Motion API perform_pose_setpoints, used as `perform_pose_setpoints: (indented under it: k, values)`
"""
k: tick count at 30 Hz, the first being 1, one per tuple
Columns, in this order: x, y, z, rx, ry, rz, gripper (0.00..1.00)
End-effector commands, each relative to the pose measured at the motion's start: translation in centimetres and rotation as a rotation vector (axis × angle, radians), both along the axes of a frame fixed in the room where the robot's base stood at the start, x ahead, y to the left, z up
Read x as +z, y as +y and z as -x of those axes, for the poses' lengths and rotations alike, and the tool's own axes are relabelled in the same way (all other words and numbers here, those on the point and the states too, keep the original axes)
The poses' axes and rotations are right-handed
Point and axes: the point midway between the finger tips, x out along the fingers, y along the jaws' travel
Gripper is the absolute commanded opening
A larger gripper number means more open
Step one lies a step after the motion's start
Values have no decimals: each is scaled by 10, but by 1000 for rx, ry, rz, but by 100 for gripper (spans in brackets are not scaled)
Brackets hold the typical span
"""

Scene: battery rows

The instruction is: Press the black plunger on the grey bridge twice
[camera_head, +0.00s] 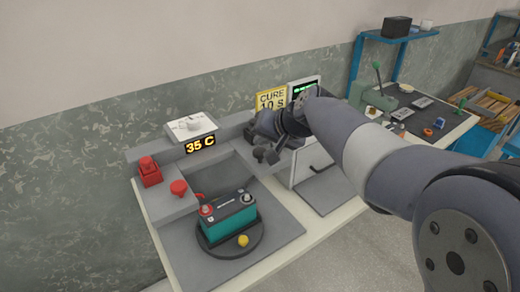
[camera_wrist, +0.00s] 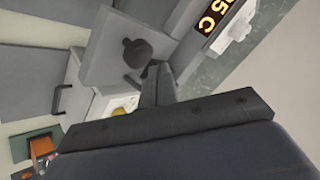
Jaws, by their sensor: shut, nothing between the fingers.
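The black plunger (camera_wrist: 137,52) stands on the grey bridge (camera_wrist: 108,48) in the wrist view, with a round dark head. In the head view the grey bridge (camera_head: 225,131) runs along the back of the bench, and a dark knob, likely the plunger (camera_head: 268,156), shows just below my gripper (camera_head: 262,137). In the wrist view my gripper (camera_wrist: 157,72) is shut and empty, its fingertips close beside the plunger. I cannot tell whether they touch it.
A teal battery (camera_head: 229,215) sits on a round black turntable (camera_head: 232,246) with a yellow knob. A "35 C" display (camera_head: 200,145), a dial box (camera_head: 191,126) and a yellow CURE sign (camera_head: 270,99) stand behind. A cluttered bench is right.

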Motion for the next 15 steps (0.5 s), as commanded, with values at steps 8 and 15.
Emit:
perform_pose_setpoints:
  k: [8, 15]
  values:
    - [29, 0, 0, -1, -2, 0, 0]
    - [49, 0, 0, 0, -1, 0, 0]
